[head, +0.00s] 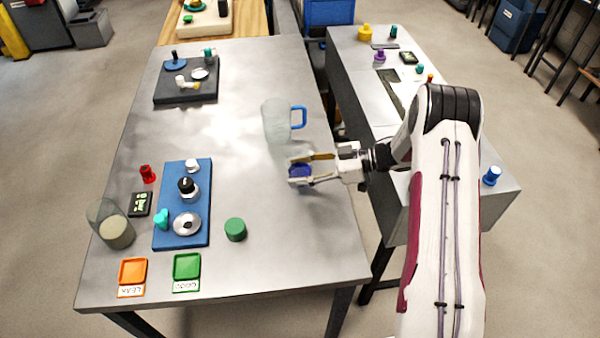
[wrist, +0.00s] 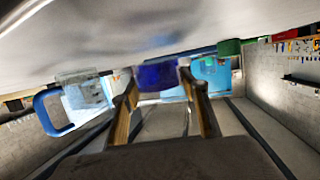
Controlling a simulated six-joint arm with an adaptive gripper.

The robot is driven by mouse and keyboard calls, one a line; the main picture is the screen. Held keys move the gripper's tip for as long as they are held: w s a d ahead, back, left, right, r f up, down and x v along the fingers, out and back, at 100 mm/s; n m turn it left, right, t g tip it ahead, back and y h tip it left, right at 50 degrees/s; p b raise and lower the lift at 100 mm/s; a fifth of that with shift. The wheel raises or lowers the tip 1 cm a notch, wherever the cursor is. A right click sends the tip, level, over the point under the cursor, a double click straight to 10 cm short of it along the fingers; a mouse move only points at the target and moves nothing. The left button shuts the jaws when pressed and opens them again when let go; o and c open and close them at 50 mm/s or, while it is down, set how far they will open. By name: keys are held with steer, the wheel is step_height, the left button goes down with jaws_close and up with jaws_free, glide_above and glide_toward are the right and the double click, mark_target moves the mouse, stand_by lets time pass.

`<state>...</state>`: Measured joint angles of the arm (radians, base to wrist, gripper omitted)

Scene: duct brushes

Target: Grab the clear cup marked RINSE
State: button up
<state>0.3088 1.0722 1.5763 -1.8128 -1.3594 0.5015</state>
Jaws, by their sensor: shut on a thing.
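My gripper (head: 308,169) is low over the right side of the metal table, its fingers closed on a dark blue round thing (head: 299,171). That blue thing also shows between the fingertips in the wrist view (wrist: 158,75). I cannot tell whether clear walls surround it. A clear jug (head: 276,121) with a blue handle stands just behind my gripper; it is at the left in the wrist view (wrist: 84,93). Another clear cup (head: 103,211) with beige contents is at the table's left edge. I can read no RINSE mark on any of them.
A blue mat (head: 203,232) holds several small parts. A green cylinder (head: 235,229) stands to its right. Orange (head: 133,270) and green (head: 187,266) trays lie at the front. A dark mat (head: 166,96) is at the back left. The middle of the table is clear.

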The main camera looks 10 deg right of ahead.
mark_target(299, 149)
steer(key=shift+r, duration=4)
steer(key=shift+r, duration=0.1)
steer(key=shift+a, duration=0.1)
